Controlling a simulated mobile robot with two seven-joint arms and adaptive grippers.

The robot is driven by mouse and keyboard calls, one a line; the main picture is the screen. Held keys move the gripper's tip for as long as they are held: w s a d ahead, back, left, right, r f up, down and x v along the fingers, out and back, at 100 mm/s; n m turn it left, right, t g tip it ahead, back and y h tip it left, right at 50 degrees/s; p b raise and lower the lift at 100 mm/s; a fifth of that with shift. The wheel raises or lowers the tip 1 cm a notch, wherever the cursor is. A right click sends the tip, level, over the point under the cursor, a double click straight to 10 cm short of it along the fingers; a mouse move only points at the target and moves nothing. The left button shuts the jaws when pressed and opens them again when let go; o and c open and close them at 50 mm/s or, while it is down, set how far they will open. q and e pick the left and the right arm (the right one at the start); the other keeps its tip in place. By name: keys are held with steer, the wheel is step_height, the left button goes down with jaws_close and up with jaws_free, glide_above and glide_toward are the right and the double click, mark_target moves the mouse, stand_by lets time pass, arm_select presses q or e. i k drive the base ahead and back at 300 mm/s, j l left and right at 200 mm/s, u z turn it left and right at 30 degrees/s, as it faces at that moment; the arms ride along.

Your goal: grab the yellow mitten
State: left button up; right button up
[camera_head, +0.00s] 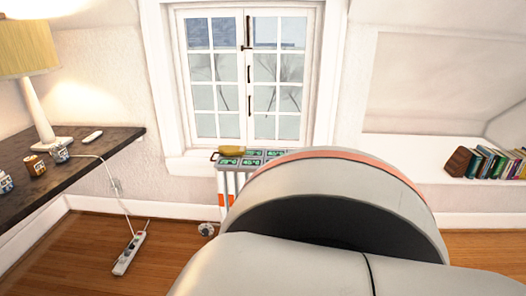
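A small yellow item (231,152), which may be the mitten, lies at the left end of the radiator top under the window. It is too small for me to make out its shape. A large grey rounded part with an orange band, which looks like my own arm, fills the lower middle and hides much of the radiator. Neither of my grippers shows in the head view, so I cannot see what they hold.
The radiator (225,184) has dark panels with green displays on top. A dark shelf (98,147) at left bears a lamp (38,105) and small jars. A power strip (129,254) lies on the wooden floor. Books (487,163) stand on a ledge at right.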

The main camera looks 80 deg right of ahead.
mark_target(227, 150)
steer(key=z, duration=2.2)
steer(key=i+j+z, duration=0.1)
steer(key=z, duration=0.65)
steer(key=i+j+z, duration=0.35)
steer(key=j, duration=0.25)
steer(key=i+j+z, duration=0.15)
steer(key=j, duration=0.2)
steer(key=i+j, duration=0.1)
steer(key=j, duration=0.2)
steer(key=i+j+z, duration=0.15)
steer(key=j, duration=0.45)
steer(key=i+z, duration=0.05)
